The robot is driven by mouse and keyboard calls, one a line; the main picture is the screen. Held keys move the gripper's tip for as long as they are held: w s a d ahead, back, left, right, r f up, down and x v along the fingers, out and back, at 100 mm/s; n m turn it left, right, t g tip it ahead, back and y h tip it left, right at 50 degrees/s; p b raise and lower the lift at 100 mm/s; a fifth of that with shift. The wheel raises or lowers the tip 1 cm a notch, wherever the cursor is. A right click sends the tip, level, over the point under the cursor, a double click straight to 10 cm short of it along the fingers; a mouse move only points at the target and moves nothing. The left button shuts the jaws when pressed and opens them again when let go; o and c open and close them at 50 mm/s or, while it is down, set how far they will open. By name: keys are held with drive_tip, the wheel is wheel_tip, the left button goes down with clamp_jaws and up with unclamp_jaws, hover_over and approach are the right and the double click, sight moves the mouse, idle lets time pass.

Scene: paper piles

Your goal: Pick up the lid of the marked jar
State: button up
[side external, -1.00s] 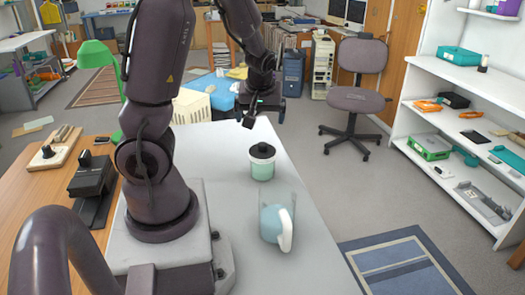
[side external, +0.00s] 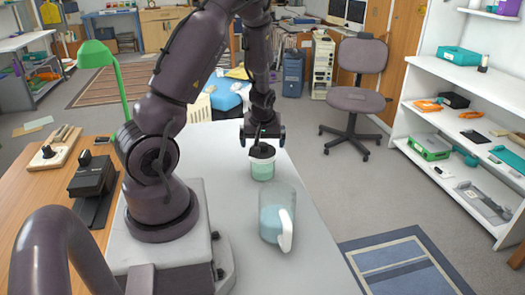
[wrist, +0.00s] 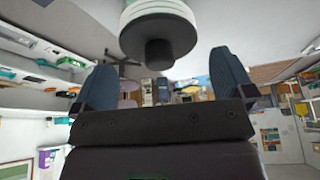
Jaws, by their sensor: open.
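The jar (side external: 263,171) is pale green and white and stands upright on the light grey table. Its black lid (side external: 262,151) with a raised knob is on top. The wrist view shows the lid (wrist: 157,37) upside down near the top edge, with the knob toward my gripper. My gripper (side external: 263,138) is right above the lid in the side view. In the wrist view my gripper (wrist: 164,62) is open, its two blue-grey fingers apart to the left and right of the knob, holding nothing. I cannot tell whether the fingers touch the lid.
A clear pitcher (side external: 277,213) with bluish contents and a white handle stands in front of the jar, close to the table's right edge. The grey table (side external: 290,270) is otherwise mostly clear. A wooden desk lies left, and a white shelf (side external: 455,105) and office chair (side external: 358,95) stand right.

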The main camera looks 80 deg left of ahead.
sight(263, 144)
drive_tip(key=shift+x, duration=1.1)
drive_tip(key=c, duration=0.8)
drive_tip(key=shift+r, duration=0.1)
wheel_tip(263, 144, up, 9)
drive_tip(key=shift+f, duration=3.95)
